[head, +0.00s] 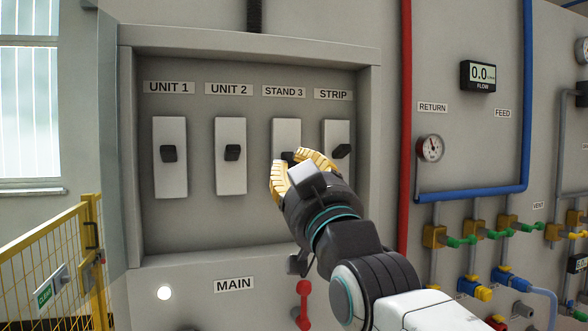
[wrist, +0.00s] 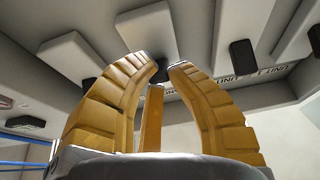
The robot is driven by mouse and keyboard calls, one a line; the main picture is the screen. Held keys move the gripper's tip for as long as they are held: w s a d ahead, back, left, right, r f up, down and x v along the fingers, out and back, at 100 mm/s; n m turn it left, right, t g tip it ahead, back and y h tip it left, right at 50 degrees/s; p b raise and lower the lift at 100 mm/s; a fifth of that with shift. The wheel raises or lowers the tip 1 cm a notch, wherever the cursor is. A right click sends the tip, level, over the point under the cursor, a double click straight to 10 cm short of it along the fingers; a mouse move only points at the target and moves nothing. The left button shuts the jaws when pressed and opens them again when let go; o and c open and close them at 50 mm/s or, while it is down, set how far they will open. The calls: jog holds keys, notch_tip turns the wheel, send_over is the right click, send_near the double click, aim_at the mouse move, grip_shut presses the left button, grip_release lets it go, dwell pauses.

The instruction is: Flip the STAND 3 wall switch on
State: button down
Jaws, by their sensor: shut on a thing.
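The STAND 3 switch (head: 286,132) is a white plate with a black lever, third from the left in the grey recessed panel, below its STAND 3 label (head: 284,92). My gripper (head: 297,160) has yellow ribbed fingers and is at this plate, shut on the black lever. Only a small dark part of the lever shows between the fingers, and the lower plate is hidden behind them. In the wrist view, the fingertips (wrist: 167,68) close around the dark lever (wrist: 160,76), under a white plate (wrist: 149,28). The lever's exact position is hard to tell.
The UNIT 1 switch (head: 169,180) and UNIT 2 switch (head: 231,180) stand to the left. The STRIP switch (head: 337,133) is close on the right. The panel's raised frame (head: 372,110) surrounds them. A red MAIN handle (head: 303,300) is below; a red pipe (head: 405,120) runs at right.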

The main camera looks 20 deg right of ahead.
aim_at(290, 154)
jog(key=r+g+p, duration=0.1)
jog(key=p, duration=0.1)
jog(key=g+p, duration=0.1)
jog(key=p, duration=0.2)
jog(key=shift+s+r+g, duration=0.2)
jog(key=shift+r+g, duration=0.1)
jog(key=shift+r, duration=0.1)
jog(key=r+g+p, duration=0.1)
jog(key=g+p, duration=0.1)
jog(key=p, duration=0.3)
jog(key=shift+g, duration=0.4)
jog(key=shift+r+g+p, duration=0.15)
jog(key=shift+g+p, duration=0.95)
jog(key=shift+w+r+g, duration=0.1)
jog(key=shift+w+g, duration=0.05)
jog(key=shift+g, duration=1.15)
jog(key=c, duration=1.1)
grip_release()
jog(key=shift+w+d, duration=0.1)
jog(key=shift+c, duration=0.2)
jog(key=shift+o, duration=0.2)
